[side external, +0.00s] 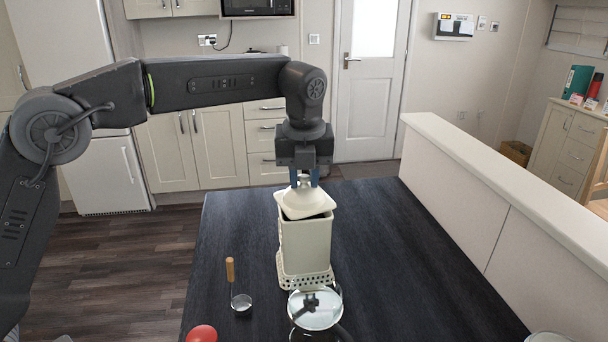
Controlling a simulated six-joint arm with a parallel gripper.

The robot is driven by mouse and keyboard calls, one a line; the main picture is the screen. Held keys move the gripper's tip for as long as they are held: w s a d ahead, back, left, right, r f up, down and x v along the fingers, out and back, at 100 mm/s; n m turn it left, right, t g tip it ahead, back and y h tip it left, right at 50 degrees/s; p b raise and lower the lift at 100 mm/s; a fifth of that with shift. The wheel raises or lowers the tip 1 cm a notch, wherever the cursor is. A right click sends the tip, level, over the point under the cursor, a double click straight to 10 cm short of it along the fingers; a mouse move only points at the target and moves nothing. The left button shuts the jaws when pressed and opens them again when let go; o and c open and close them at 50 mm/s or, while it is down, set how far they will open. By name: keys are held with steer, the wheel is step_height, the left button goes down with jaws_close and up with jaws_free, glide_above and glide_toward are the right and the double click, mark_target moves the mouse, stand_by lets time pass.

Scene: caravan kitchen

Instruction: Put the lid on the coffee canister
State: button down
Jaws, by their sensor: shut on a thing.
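The cream lid (306,205) is held by its knob in my gripper (304,181), whose blue fingertips are shut on it. The lid sits over the top of the cream, square-sided coffee canister (305,246). The lid looks tilted, and a dark gap of the canister's open mouth shows below its right side. I cannot tell whether the lid touches the rim. The canister stands upright on the dark table, in a low perforated cream holder (308,281).
A glass press or pot with a round lid (315,308) stands just in front of the canister. A small scoop with a wooden handle (231,272) is to the left, and a red round object (201,334) is at the front edge. The dark table (395,255) is clear to the right.

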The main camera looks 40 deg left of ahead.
mark_target(304, 194)
steer(key=shift+f, duration=0.55)
steer(key=c, duration=1.2)
jaws_free()
step_height(304, 194, up, 11)
steer(key=s, duration=0.1)
steer(key=shift+s+d, duration=0.15)
steer(key=shift+d, duration=0.3)
